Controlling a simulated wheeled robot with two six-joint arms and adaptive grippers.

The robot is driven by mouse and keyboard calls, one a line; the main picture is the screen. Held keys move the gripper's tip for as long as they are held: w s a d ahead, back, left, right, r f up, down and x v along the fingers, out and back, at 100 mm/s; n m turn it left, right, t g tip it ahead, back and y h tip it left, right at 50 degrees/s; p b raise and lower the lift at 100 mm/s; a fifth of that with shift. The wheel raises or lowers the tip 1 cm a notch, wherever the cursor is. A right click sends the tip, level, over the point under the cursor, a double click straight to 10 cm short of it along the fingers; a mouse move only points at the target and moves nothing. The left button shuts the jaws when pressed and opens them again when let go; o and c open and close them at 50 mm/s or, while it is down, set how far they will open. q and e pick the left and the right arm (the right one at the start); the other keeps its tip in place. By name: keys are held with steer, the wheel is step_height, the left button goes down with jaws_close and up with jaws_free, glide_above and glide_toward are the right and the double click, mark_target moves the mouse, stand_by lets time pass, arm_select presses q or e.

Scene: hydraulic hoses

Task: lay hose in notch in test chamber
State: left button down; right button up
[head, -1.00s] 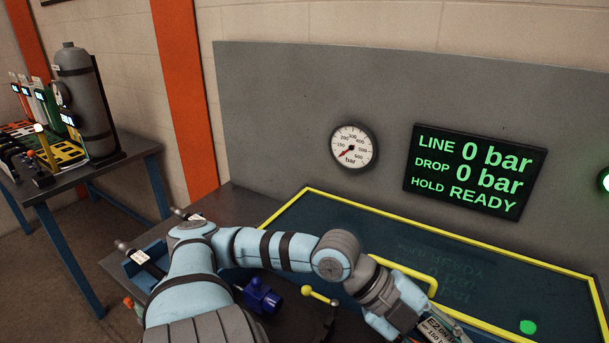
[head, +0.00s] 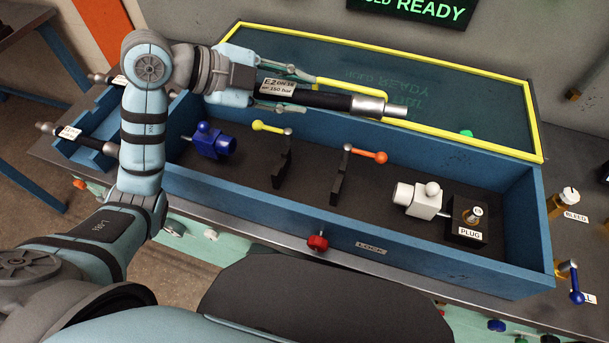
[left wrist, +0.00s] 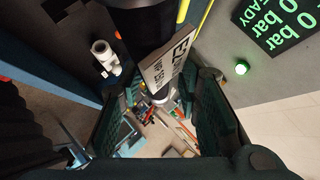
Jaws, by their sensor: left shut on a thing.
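My left gripper (head: 290,90) is shut on a black hose (head: 325,98) with a white label reading E2 and metal end fittings. The hose is held roughly level above the back part of the blue test chamber (head: 240,210). In the left wrist view the labelled hose (left wrist: 150,25) lies between my fingers. Two black notched holders stand on the chamber floor: one (head: 282,165) beside a yellow-knobbed lever (head: 268,126), the other (head: 341,182) beside an orange-knobbed lever (head: 370,155). Both notches look empty, below and in front of the hose. My right gripper is out of view.
A blue coupling (head: 210,142) is at the chamber's left end. A white coupling (head: 418,199) and a PLUG block (head: 467,225) are at the right. The yellow-edged lid (head: 500,140) is open behind. Other hoses lie in a blue rack (head: 90,150) at left.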

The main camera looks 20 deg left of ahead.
arm_select(q)
steer(key=d, duration=0.2)
steer(key=shift+w+d+f+g+b, duration=0.3)
steer(key=shift+d+f+g, duration=0.05)
steer(key=shift+d+g, duration=0.05)
steer(key=f+b, duration=0.1)
steer(key=f, duration=0.5)
steer(key=f+b, duration=0.1)
steer(key=f, duration=0.5)
steer(key=f+b, duration=0.1)
steer(key=f, duration=0.5)
steer(key=shift+s+a+b, duration=0.25)
steer(key=shift+b, duration=0.15)
steer(key=shift+a, duration=0.1)
steer(key=shift+f, duration=0.35)
steer(key=shift+f, duration=0.1)
steer(key=c, duration=1.2)
jaws_free()
steer(key=shift+f+m, duration=0.1)
steer(key=shift+m, duration=0.2)
